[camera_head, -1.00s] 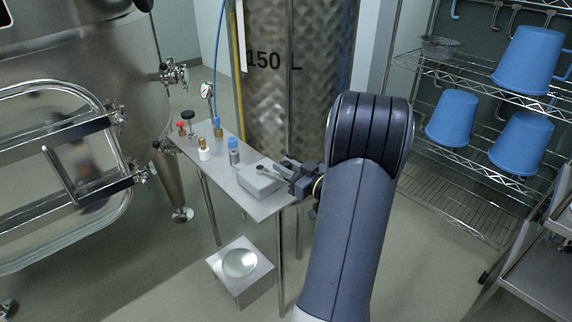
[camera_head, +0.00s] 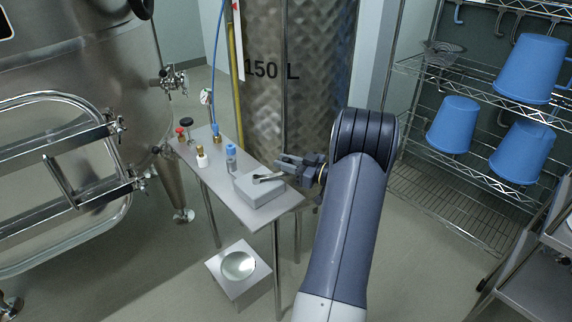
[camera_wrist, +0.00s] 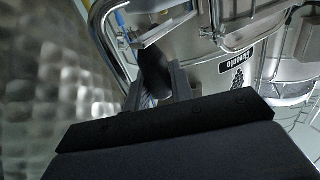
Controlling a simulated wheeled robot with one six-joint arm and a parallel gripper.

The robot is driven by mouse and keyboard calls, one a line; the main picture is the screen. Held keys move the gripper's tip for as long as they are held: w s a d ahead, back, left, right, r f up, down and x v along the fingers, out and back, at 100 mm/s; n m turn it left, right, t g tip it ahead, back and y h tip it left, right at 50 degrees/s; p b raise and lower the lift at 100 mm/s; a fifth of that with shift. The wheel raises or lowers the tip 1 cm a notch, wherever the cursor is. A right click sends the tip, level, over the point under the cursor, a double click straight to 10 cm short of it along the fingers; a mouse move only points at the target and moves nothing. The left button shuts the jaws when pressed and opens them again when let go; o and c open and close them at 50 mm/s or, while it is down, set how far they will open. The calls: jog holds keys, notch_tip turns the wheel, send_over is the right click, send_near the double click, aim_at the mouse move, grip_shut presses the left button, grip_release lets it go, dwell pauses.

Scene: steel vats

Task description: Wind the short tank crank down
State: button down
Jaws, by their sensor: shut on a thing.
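A grey box (camera_head: 259,191) with a short crank arm (camera_head: 267,178) on its top sits at the near right end of a narrow steel table. My gripper (camera_head: 285,163) is at the right end of that crank arm, in front of the 150 L vat. In the wrist view my gripper (camera_wrist: 155,88) is shut on a dark rounded handle (camera_wrist: 154,70), with one finger on each side. The join between the handle and the crank arm is hidden. I cannot tell which tank the crank serves.
The steel table (camera_head: 212,172) also bears several small valves and fittings. The dimpled 150 L vat (camera_head: 310,100) stands close behind my gripper. A large steel vat (camera_head: 90,75) is at left. Wire shelves (camera_head: 450,205) with blue buckets are at right.

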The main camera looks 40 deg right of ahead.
jog(key=shift+w+d, duration=0.2)
jog(key=shift+w, duration=0.2)
jog(key=c, duration=1.3)
grip_release()
jog(key=v, duration=1)
jog(key=shift+s+d, duration=0.15)
jog(key=shift+s, duration=0.25)
